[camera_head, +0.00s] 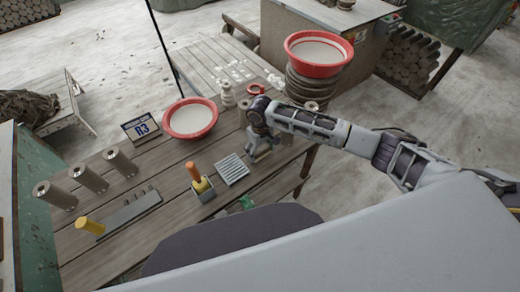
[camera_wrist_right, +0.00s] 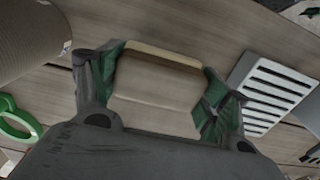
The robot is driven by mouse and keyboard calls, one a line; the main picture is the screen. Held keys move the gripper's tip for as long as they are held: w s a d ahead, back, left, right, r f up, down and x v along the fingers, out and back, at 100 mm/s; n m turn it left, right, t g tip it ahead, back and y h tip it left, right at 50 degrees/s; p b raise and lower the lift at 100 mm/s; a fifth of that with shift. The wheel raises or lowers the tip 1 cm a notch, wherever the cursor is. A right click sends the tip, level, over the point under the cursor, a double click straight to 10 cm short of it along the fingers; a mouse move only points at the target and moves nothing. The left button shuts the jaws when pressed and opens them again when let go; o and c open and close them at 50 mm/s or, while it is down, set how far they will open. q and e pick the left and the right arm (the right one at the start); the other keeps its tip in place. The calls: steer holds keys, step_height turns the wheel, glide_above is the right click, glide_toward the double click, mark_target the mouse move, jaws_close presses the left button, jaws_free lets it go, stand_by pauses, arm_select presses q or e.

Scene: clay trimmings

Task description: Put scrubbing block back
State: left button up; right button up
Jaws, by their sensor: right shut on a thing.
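In the head view my right gripper (camera_head: 258,154) is over the right part of the wooden table, just beyond the pale slatted rack (camera_head: 232,169). That rack also shows to the right of the fingers in the wrist view (camera_wrist_right: 270,92), apart from the block and empty. The block is hard to make out in the head view. My left gripper is not in view.
Another red-rimmed basin (camera_head: 318,70) stands beyond my right arm.

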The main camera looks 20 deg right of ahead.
mark_target(260, 148)
steer(key=o, duration=1.1)
steer(key=shift+f, duration=0.1)
steer(key=shift+c, duration=0.2)
step_height(260, 148, up, 12)
stand_by(0.5)
